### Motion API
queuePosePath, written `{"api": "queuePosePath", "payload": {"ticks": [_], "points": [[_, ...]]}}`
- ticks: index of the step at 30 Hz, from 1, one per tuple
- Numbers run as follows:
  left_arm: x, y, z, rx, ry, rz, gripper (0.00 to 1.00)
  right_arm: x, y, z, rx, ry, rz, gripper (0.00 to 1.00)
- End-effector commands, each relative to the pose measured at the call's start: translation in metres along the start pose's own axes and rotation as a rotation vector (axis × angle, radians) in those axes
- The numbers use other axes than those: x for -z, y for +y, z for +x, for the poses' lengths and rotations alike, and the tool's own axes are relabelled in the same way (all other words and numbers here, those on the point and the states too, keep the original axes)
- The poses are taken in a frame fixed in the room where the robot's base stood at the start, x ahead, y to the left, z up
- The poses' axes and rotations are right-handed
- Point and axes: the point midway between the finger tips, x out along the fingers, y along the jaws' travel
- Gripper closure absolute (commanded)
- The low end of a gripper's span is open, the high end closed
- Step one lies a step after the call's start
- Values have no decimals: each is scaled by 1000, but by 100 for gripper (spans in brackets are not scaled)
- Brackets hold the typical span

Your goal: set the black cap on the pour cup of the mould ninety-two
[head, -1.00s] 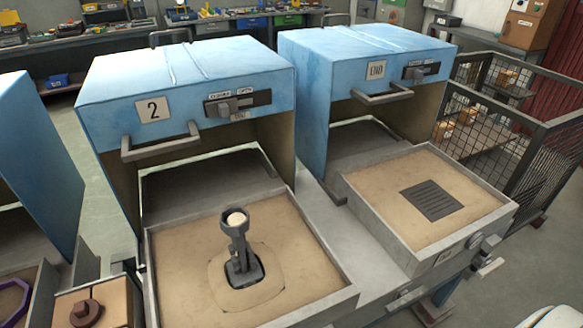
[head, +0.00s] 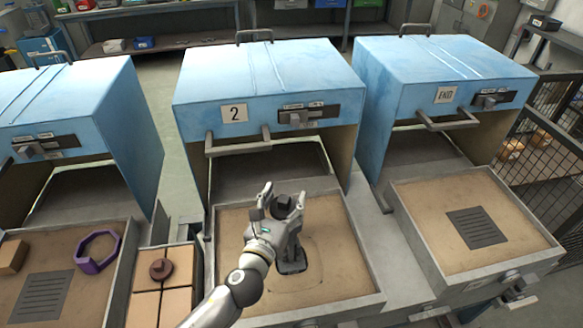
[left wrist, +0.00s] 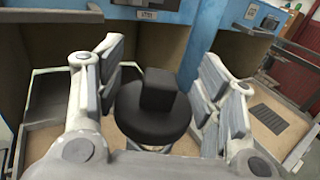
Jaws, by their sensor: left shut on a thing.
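The black cap (head: 284,203) is round with a square knob. It sits between the fingers of my left gripper (head: 283,195), above the tray in front of oven 2. In the left wrist view the cap (left wrist: 150,120) fills the middle between the pale finger pads. The grey mould (head: 291,264) stands in the sand tray (head: 345,290); only its dark lower part shows. Its pour cup is hidden behind my gripper and the cap, so I cannot tell whether the cap touches it. No number ninety-two is readable. My right gripper is not in view.
Oven 2 (head: 268,90) stands open behind the tray. The END oven (head: 440,70) has a sand tray with a dark grate (head: 477,228) at the right.

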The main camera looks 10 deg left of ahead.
Motion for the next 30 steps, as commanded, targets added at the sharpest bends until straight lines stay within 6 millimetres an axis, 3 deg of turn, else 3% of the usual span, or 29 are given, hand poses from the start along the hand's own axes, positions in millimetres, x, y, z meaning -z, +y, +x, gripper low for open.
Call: {"api": "queuePosePath", "payload": {"ticks": [1,8,30], "points": [[-14,-3,10,6,-4,-1,61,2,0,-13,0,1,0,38],[-21,-9,25,21,-5,-3,61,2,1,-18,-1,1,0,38],[28,-8,25,20,-4,-4,62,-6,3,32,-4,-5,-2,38]]}}
